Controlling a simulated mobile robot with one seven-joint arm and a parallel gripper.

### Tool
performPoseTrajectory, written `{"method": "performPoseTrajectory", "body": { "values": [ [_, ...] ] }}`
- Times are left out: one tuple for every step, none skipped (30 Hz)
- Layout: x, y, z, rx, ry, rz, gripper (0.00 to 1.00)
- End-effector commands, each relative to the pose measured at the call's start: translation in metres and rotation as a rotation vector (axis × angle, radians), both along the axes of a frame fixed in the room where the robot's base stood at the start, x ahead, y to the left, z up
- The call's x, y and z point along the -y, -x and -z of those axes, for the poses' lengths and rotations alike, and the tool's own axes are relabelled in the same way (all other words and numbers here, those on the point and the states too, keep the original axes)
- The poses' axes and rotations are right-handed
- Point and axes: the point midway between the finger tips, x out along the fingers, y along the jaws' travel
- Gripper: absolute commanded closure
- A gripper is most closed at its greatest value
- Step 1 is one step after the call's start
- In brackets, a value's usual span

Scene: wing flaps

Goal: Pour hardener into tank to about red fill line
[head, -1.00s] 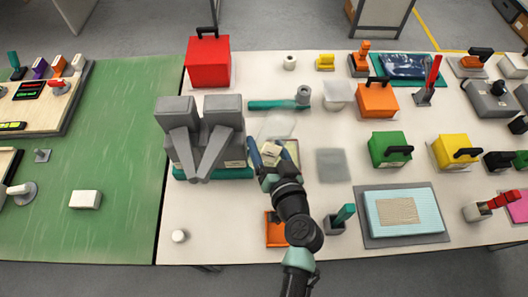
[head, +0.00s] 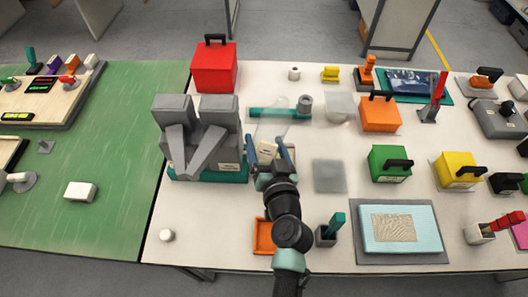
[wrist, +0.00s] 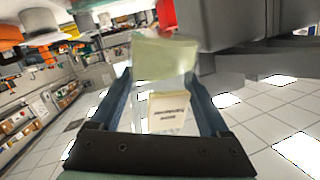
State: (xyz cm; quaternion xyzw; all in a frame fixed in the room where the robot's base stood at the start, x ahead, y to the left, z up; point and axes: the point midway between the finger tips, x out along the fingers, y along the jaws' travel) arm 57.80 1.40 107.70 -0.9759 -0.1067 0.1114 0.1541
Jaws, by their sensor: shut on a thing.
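My gripper (head: 268,150) is shut on a clear, see-through container (head: 271,124) with a pale label. In the wrist view the container's label (wrist: 168,112) appears to read "hardener", and pale yellowish liquid (wrist: 165,55) shows towards its far end. My gripper holds it just right of a grey two-part machine (head: 205,110) on a teal base (head: 207,176). In the wrist view the grey machine (wrist: 225,25) is close at upper right. I cannot make out a tank opening or red fill line. No stream of liquid can be made out.
A teal-handled tool (head: 275,113) lies behind the container. A red box (head: 214,66) stands behind the machine. A grey mat (head: 329,176) lies to the right.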

Motion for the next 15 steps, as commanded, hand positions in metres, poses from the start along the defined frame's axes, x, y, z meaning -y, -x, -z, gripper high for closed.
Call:
{"method": "performPoseTrajectory", "body": {
  "values": [
    [0.003,-0.002,0.007,0.019,0.017,-0.005,0.94],
    [0.004,-0.003,0.006,0.029,0.027,-0.009,0.94],
    [0.006,-0.004,0.005,0.042,0.040,-0.015,0.94],
    [0.007,-0.005,0.004,0.051,0.049,-0.020,0.94],
    [0.008,-0.006,0.004,0.059,0.059,-0.024,0.94],
    [0.010,-0.007,0.003,0.069,0.070,-0.027,0.94],
    [0.010,-0.008,0.002,0.076,0.078,-0.031,0.94],
    [0.011,-0.009,0.002,0.081,0.084,-0.034,0.94],
    [0.012,-0.009,0.001,0.088,0.090,-0.037,0.94],
    [0.013,-0.009,0.000,0.092,0.095,-0.038,0.94],
    [0.013,-0.010,-0.001,0.096,0.100,-0.040,0.94],
    [0.014,-0.010,-0.001,0.100,0.104,-0.041,0.94],
    [0.014,-0.010,-0.002,0.102,0.106,-0.042,0.94],
    [0.014,-0.010,-0.002,0.104,0.108,-0.043,0.94],
    [0.015,-0.011,-0.002,0.107,0.111,-0.043,0.94]
  ]
}}
